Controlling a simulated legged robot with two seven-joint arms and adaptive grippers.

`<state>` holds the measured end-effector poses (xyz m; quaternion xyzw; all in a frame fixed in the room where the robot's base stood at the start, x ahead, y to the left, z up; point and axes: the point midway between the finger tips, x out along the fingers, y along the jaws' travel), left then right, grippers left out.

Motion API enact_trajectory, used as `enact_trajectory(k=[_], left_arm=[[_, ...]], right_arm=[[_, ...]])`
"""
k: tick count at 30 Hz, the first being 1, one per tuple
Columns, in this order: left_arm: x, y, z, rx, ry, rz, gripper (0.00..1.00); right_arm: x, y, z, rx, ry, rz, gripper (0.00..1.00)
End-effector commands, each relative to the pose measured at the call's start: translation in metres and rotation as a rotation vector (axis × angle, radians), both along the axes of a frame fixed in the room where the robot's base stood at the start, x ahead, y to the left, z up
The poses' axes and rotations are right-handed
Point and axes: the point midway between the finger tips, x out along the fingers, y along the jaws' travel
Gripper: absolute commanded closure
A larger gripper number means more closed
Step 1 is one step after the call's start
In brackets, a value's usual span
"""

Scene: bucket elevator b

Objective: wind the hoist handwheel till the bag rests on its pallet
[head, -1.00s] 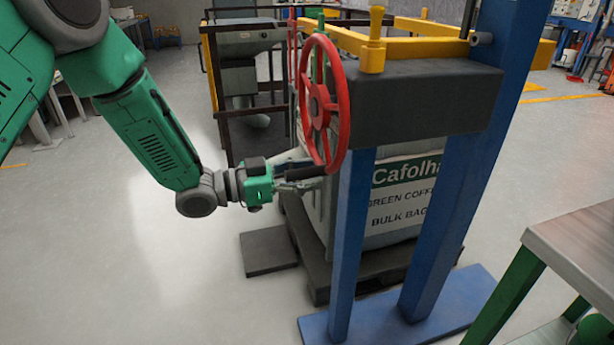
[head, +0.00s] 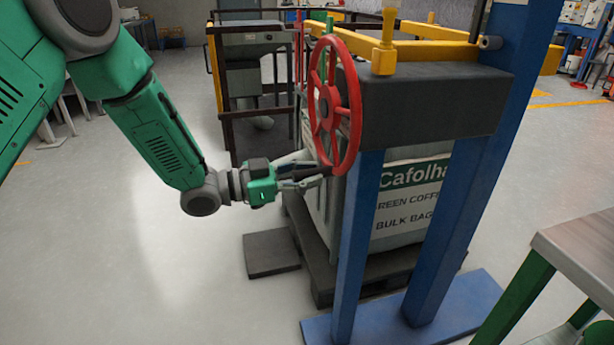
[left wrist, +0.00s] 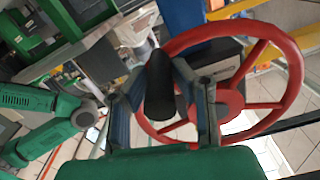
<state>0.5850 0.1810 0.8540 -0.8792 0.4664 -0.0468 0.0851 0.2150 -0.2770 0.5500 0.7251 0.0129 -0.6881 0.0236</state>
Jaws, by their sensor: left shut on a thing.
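The red hoist handwheel (head: 356,104) stands upright on the dark box of the blue hoist frame; it also shows in the left wrist view (left wrist: 290,60). My left gripper (head: 310,178) is at the wheel's lower rim, shut on its black handle. In the left wrist view the handle (left wrist: 160,85) stands between the two fingers (left wrist: 165,100). The pale bulk bag (head: 395,238), labelled Cafolha, hangs behind the blue posts, over the dark pallet (head: 318,284). I cannot tell whether the bag touches the pallet. My right gripper is not in view.
Blue posts (head: 357,240) stand on a blue base plate in front of the bag. Yellow bars (head: 440,50) run above the dark box. A bench (head: 585,245) is at the right edge.

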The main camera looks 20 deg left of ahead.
Motion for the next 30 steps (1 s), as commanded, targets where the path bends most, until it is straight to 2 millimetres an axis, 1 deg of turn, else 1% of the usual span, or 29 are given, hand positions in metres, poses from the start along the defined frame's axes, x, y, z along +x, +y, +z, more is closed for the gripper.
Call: enact_trajectory(k=[1,5,15,23,30], left_arm=[[0.004,-0.003,-0.001,0.014,-0.031,-0.007,1.00],[0.014,0.002,-0.005,0.070,-0.113,-0.007,1.00],[0.047,0.022,-0.009,0.251,-0.379,-0.007,1.00],[0.072,0.039,-0.004,0.389,-0.583,-0.006,1.00],[0.094,0.053,0.007,0.515,-0.772,-0.005,1.00]], right_arm=[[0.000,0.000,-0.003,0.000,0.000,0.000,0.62],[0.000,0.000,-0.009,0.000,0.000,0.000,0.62],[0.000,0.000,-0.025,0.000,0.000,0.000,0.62],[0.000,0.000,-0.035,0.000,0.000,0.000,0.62],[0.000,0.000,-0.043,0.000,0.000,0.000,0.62]])
